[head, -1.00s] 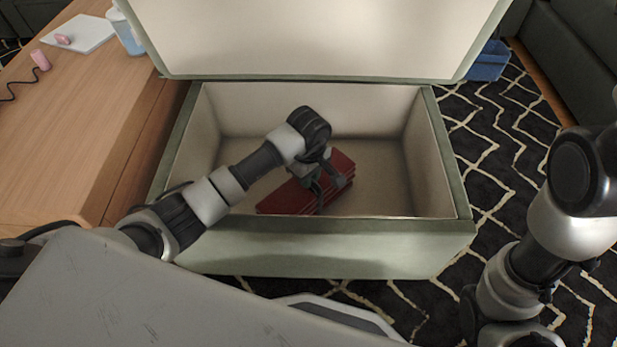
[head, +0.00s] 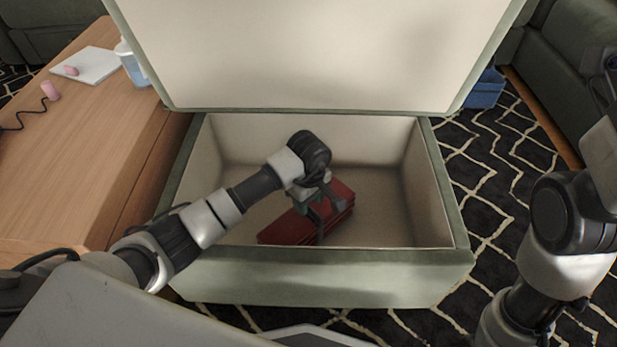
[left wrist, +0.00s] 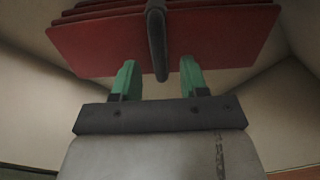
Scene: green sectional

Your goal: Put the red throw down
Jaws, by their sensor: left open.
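The folded red throw (head: 291,226) is inside the open green storage box (head: 330,272), near its front, and appears to rest on the floor of the box. My left gripper (head: 322,204) reaches into the box right above the throw. In the left wrist view its green fingertips (left wrist: 158,76) are spread apart, with the stacked red folds (left wrist: 225,42) just beyond them. A dark bar stands between the fingertips in front of the throw. Whether a finger touches the cloth is hard to tell. My right gripper is out of view.
The raised lid (head: 320,55) stands behind the box. A wooden table (head: 80,150) is close on the left, with a bottle (head: 133,68) and a white tablet-like slab (head: 88,66). A blue bin (head: 485,92) sits on the patterned rug (head: 500,165) at right, near a green sofa (head: 567,70).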

